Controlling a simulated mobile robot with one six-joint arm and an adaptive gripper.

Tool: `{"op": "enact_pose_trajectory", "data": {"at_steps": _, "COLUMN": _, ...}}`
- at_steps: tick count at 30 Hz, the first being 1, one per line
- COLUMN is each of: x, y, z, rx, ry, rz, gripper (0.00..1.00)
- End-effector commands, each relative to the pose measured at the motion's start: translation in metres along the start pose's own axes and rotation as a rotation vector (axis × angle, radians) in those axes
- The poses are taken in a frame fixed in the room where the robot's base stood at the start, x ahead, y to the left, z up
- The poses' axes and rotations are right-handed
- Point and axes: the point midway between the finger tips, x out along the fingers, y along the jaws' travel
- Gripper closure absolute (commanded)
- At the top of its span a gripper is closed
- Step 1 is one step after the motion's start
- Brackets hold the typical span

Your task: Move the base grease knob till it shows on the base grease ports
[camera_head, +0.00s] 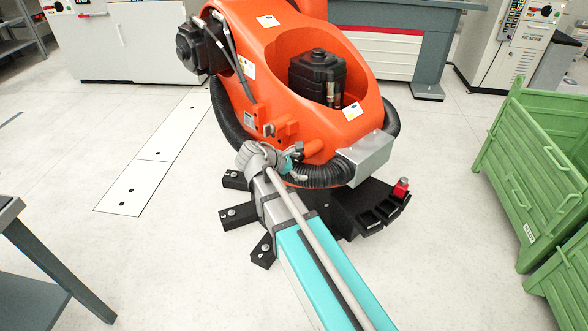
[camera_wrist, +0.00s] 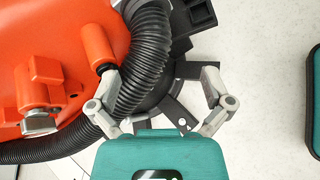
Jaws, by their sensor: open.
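A red knob (camera_head: 401,187) stands upright on a black block at the right of the orange robot's dark base, in the head view. Several black blocks with silver studs (camera_head: 231,212) stick out at the left of that base, with small white marks; these look like the base grease ports. My gripper (camera_wrist: 160,72) is open and empty in the wrist view, over the black hose and base, with a silver stud (camera_wrist: 182,122) between its fingers. In the head view my arm's end is in front of the base, left of the red knob; its fingers are hard to make out.
The large orange robot (camera_head: 290,75) stands behind my arm, with a black ribbed hose (camera_wrist: 148,58) around it. Green crates (camera_head: 535,165) are at the right, a grey table (camera_head: 45,255) at the lower left. The pale floor between is clear.

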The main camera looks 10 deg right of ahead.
Motion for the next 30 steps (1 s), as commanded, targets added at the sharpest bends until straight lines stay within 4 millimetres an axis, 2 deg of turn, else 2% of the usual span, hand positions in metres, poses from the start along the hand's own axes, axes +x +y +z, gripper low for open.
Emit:
{"op": "enact_pose_trajectory", "data": {"at_steps": 1, "x": 0.007, "y": 0.001, "z": -0.017, "rx": -0.043, "ry": -0.023, "rz": 0.021, "gripper": 0.0}}
{"op": "enact_pose_trajectory", "data": {"at_steps": 13, "x": 0.008, "y": 0.023, "z": -0.076, "rx": -0.396, "ry": -0.253, "rz": 0.157, "gripper": 0.0}}
{"op": "enact_pose_trajectory", "data": {"at_steps": 21, "x": -0.001, "y": 0.036, "z": -0.118, "rx": -0.619, "ry": -0.429, "rz": 0.213, "gripper": 0.0}}
{"op": "enact_pose_trajectory", "data": {"at_steps": 30, "x": -0.014, "y": 0.045, "z": -0.142, "rx": -0.766, "ry": -0.563, "rz": 0.234, "gripper": 0.0}}
